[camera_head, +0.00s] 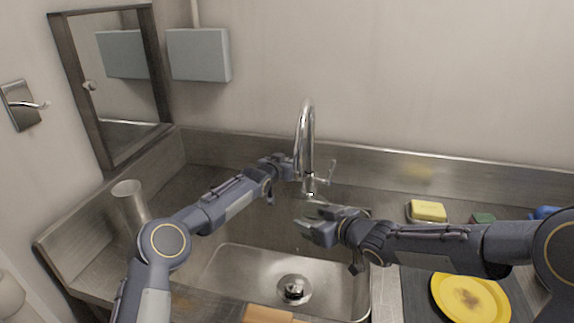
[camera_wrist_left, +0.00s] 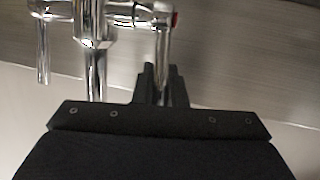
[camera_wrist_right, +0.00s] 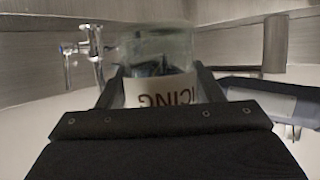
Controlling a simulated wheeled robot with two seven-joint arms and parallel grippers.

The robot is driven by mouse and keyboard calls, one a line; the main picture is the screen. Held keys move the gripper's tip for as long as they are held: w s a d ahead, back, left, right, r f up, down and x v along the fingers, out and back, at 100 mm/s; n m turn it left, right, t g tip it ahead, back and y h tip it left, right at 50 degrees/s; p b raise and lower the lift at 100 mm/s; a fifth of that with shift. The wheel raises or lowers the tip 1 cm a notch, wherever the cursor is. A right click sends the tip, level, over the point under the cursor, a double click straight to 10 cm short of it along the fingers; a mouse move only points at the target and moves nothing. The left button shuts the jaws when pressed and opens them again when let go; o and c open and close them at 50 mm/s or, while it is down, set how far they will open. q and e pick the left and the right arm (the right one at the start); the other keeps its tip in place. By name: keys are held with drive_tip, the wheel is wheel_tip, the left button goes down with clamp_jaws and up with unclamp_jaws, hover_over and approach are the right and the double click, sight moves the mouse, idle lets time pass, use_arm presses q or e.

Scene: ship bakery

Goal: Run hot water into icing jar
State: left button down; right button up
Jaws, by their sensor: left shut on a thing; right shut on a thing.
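The chrome tap (camera_head: 306,140) stands behind the sink with its tall curved spout. My left gripper (camera_head: 288,170) is at the tap's left side. The left wrist view shows its fingers (camera_wrist_left: 160,85) shut on a chrome lever with a red mark (camera_wrist_left: 163,45). My right gripper (camera_head: 312,222) is over the sink, in front of the tap. In the right wrist view its fingers (camera_wrist_right: 160,80) are shut around the icing jar (camera_wrist_right: 155,95), clear glass with a white label. The jar is hard to make out in the head view. I cannot make out a water stream.
The steel sink (camera_head: 235,268) with its drain (camera_head: 294,289) lies below. A yellow sponge (camera_head: 428,210) and a yellow plate (camera_head: 470,298) are at the right. An orange-brown item (camera_head: 268,314) is at the sink's front edge.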

use_arm(q)
drive_tip(key=shift+w+r+g+y, duration=0.15)
drive_tip(key=shift+w+g+y, duration=0.15)
drive_tip(key=shift+g, duration=0.1)
use_arm(e)
drive_tip(key=shift+d, duration=0.1)
use_arm(q)
drive_tip(key=shift+w, duration=0.15)
drive_tip(key=shift+w+a+f+n+g+y, duration=0.2)
drive_tip(key=shift+w+f+n+g+y, duration=0.1)
drive_tip(key=shift+f+g, duration=0.35)
use_arm(e)
drive_tip(key=shift+s+d+r, duration=0.1)
drive_tip(key=shift+s, duration=0.05)
use_arm(q)
drive_tip(key=shift+d+g, duration=0.1)
drive_tip(key=shift+g, duration=0.25)
drive_tip(key=shift+d+r, duration=0.1)
drive_tip(key=shift+r, duration=0.1)
use_arm(e)
drive_tip(key=shift+w, duration=0.2)
use_arm(q)
drive_tip(key=c, duration=1.5)
unclamp_jaws()
drive_tip(key=shift+r, duration=0.1)
drive_tip(key=shift+d, duration=0.1)
drive_tip(key=shift+r, duration=0.15)
